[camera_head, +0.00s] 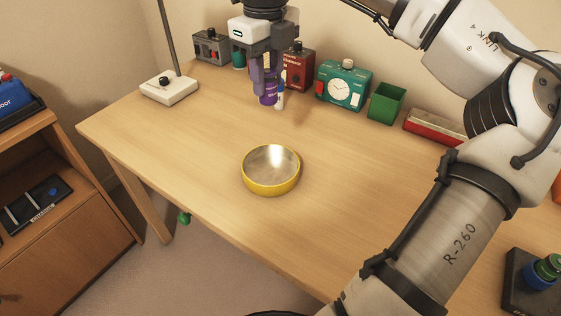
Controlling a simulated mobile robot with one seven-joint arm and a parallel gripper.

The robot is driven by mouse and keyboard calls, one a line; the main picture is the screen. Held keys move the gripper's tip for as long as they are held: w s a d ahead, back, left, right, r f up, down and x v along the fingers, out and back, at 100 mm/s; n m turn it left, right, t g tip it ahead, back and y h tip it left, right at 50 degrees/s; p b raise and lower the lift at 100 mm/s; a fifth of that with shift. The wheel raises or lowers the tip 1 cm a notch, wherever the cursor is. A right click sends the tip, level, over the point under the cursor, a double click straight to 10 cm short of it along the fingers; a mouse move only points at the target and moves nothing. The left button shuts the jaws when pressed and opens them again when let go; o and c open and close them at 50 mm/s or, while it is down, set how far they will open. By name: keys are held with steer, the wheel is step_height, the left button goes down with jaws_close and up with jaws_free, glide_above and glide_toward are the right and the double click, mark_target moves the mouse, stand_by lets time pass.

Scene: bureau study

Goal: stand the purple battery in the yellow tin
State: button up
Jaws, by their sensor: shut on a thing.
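My gripper (267,86) is at the back of the desk, pointing down, shut on the purple battery (268,99). The battery is roughly upright, its upper part hidden by the fingers. I cannot tell exactly how far it is above the desk. The yellow tin (271,187) is a round, open, bowl-like tin with a shiny metal inside. It stands in the middle of the desk, in front of my gripper and apart from it, and looks empty.
Along the back stand a grey box (211,47), a red box (298,68), a teal clock (342,86), a green cup (386,103) and a red-and-white box (434,127). A lamp base (169,88) is at left. Desk around the tin is clear.

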step_height(320, 180, down, 20)
steer(key=shift+r, duration=0.1)
stand_by(0.5)
steer(key=shift+b, duration=0.3)
steer(key=shift+f, duration=0.25)
steer(key=o, duration=1)
steer(key=shift+r, duration=0.1)
steer(key=shift+o, duration=0.2)
steer(key=shift+r, duration=0.15)
step_height(320, 180, up, 12)
